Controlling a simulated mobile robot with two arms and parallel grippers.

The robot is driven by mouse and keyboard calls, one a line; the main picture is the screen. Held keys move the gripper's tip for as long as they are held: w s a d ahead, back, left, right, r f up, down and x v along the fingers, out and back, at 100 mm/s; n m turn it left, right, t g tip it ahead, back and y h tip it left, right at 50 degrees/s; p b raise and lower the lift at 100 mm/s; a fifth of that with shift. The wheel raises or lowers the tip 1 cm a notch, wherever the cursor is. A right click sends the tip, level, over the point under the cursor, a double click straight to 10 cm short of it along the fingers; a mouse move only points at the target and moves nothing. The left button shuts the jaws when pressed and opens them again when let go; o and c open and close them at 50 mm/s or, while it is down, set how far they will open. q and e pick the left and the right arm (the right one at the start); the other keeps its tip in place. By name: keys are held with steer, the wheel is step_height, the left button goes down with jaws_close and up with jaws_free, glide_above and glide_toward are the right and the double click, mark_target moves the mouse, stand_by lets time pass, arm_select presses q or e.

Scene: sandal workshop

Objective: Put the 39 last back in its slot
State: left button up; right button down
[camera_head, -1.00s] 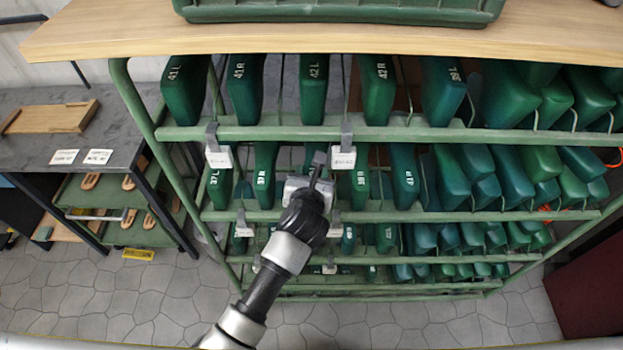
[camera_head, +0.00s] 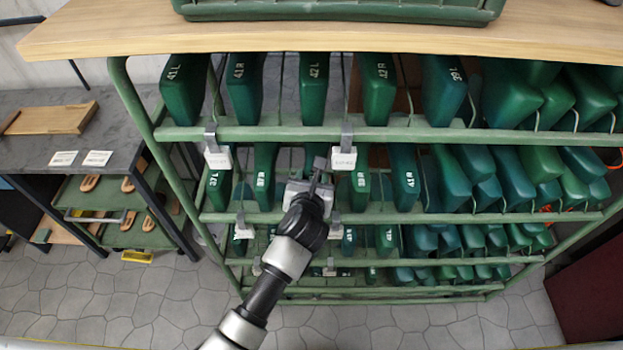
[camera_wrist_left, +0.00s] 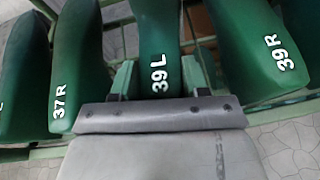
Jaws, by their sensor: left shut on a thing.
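My left gripper (camera_head: 318,176) reaches into the second row of the green rack. It is shut on the green 39 L last (camera_wrist_left: 158,42), whose number faces the left wrist camera. In the head view the gripper hides most of this last (camera_head: 316,155). The held last stands between the 37 R last (camera_wrist_left: 75,60) on its left and the 39 R last (camera_wrist_left: 250,45) on its right. I cannot tell whether its bottom rests on the rack. My right gripper is not in view.
The green rack (camera_head: 290,133) holds several rows of lasts, with white tags (camera_head: 343,160) hanging from its rails. Another last marked 39 (camera_head: 443,92) stands in the top row. A wooden top (camera_head: 330,38) lies above. A grey table (camera_head: 50,135) stands left.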

arm_select(q)
steer(key=shift+f, duration=0.15)
stand_by(0.3)
steer(key=o, duration=1)
steer(key=shift+s+f, duration=0.1)
steer(key=shift+f, duration=0.05)
steer(key=v, duration=1)
steer(key=shift+s+r, duration=0.25)
steer(key=shift+s, duration=0.05)
